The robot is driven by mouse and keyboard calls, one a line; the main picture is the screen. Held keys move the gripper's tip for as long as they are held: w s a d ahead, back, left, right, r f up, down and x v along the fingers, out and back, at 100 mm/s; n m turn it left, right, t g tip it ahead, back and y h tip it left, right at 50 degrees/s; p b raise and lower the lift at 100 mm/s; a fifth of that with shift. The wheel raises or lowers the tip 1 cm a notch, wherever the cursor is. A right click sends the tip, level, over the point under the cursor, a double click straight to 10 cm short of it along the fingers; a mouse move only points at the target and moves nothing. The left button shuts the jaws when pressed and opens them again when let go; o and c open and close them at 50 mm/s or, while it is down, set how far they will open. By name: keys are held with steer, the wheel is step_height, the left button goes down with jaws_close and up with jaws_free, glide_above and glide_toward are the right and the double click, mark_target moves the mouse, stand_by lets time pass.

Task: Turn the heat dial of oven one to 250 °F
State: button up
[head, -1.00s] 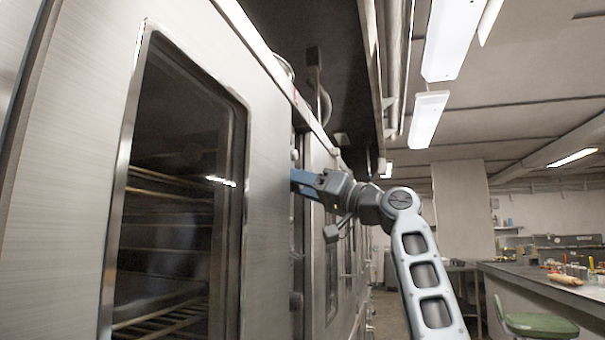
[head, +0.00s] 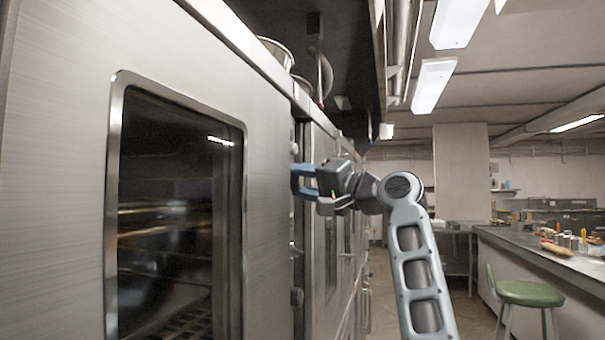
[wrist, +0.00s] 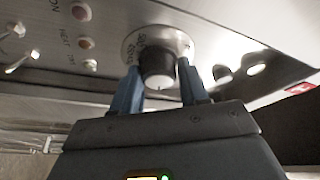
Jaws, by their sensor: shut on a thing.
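The heat dial (wrist: 158,68) is a dark round knob on a pale, marked round plate on the oven's steel control panel. It shows in the upper middle of the wrist view; its lettering is too blurred to read. My gripper (wrist: 160,82) has one blue finger on each side of the knob and is shut on it. In the head view my gripper (head: 296,180) reaches left to the oven front, just past the large glass-windowed door of the oven (head: 268,200). The dial itself cannot be made out in that view.
Switches (wrist: 22,60) and small indicator lights (wrist: 82,12) sit left of the dial on the panel. A bowl (head: 278,52) stands on top of the oven. At right are a green stool (head: 528,293) and a counter (head: 545,258) with items; the aisle between is clear.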

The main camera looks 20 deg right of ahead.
steer(key=shift+d, duration=0.15)
steer(key=o, duration=1)
steer(key=shift+w, duration=0.1)
steer(key=shift+b+v, duration=0.95)
steer(key=shift+v, duration=2.95)
steer(key=shift+f, duration=0.15)
